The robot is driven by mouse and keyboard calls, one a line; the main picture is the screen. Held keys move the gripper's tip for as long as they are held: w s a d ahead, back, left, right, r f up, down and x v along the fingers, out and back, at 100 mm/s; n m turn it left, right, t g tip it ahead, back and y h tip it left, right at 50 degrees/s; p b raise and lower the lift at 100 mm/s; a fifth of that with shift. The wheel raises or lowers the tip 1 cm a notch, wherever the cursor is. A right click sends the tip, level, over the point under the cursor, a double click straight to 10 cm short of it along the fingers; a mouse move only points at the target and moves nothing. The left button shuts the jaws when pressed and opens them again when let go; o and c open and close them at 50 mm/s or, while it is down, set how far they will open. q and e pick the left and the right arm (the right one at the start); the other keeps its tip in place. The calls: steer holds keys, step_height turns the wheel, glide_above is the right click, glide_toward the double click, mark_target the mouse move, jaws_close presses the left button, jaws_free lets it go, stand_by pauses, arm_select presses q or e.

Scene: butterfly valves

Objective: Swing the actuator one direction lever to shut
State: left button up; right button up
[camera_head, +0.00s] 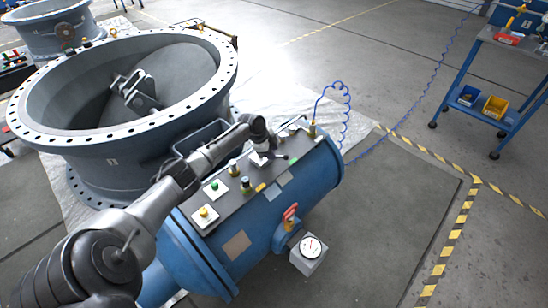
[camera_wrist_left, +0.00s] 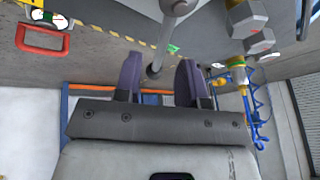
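The blue cylindrical actuator (camera_head: 318,172) lies in the middle of the head view, with a dark control panel (camera_head: 222,204) on top. My left gripper (camera_head: 268,150) is over the far half of this panel and hides part of it. In the left wrist view a grey metal lever (camera_wrist_left: 166,40) with a rounded end extends from a round hub. Its end lies between the two purple fingers of my left gripper (camera_wrist_left: 159,78), nearer the left finger. The fingers stand apart, with a gap visible beside the lever. My right gripper is not in view.
A yellow button (camera_head: 204,211), a green button (camera_head: 214,184) and brass-collared knobs stand on the panel. A red-handled valve (camera_head: 290,212) and a gauge (camera_head: 311,247) are at the actuator's side. The large flanged valve body (camera_head: 100,165) stands left. A blue coiled hose (camera_head: 341,90) rises behind.

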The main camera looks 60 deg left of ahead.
arm_select(q)
steer(key=shift+b+x, duration=0.3)
steer(key=shift+x, duration=0.85)
steer(key=shift+c, duration=0.3)
jaws_close()
